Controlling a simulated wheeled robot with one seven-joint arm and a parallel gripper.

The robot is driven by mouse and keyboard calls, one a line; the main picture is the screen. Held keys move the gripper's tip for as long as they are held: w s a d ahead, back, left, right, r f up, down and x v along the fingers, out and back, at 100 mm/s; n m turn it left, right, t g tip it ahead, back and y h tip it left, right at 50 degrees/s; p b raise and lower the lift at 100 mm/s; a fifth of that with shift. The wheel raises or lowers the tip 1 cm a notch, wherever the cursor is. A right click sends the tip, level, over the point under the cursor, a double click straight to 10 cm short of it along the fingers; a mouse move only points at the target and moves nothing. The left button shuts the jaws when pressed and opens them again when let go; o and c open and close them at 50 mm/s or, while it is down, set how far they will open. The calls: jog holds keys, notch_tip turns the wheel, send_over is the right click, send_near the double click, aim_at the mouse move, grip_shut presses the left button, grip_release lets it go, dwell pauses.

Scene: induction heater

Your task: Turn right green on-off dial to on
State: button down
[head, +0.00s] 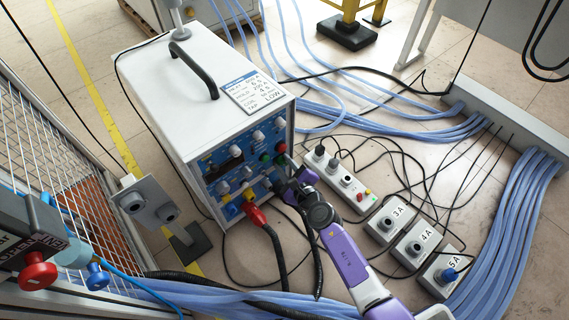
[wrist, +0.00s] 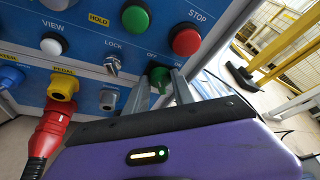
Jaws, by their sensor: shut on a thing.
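The green on-off dial (wrist: 160,76) is on the blue front panel of the white heater box (head: 215,80), below the red STOP button (wrist: 186,40). In the head view my purple gripper (head: 292,184) reaches the panel's lower right.
A green button (wrist: 135,18) and a LOCK key switch (wrist: 112,65) are close by. A red plug (wrist: 50,130) with a thick black cable sits at lower left. A socket strip (head: 340,178) and loose cables lie on the floor to the right.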

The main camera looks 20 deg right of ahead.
jog(key=shift+d+r+m+g+y+p, duration=0.1)
jog(key=shift+r+m+g+y+p, duration=0.1)
jog(key=shift+m+y+p, duration=0.3)
jog(key=shift+d+r+m+g+y+p, duration=0.1)
jog(key=shift+m+g+y+p, duration=0.1)
jog(key=shift+m+p, duration=0.5)
jog(key=m+y+p, duration=0.1)
jog(key=m+g+y, duration=0.1)
jog(key=m, duration=0.1)
jog(key=shift+w+d+f+p, duration=0.1)
jog(key=shift+d+p, duration=0.15)
jog(key=shift+p, duration=0.15)
jog(key=m+y, duration=0.2)
jog(key=m, duration=0.1)
jog(key=shift+w+d+f, duration=0.1)
jog(key=shift+d+f, duration=0.1)
jog(key=shift+f+m+y+b, duration=0.1)
jog(key=shift+m+y+b, duration=0.85)
jog(key=shift+m, duration=0.45)
jog(key=c, duration=1.1)
grip_release()
jog(key=shift+o, duration=0.2)
jog(key=shift+d, duration=0.1)
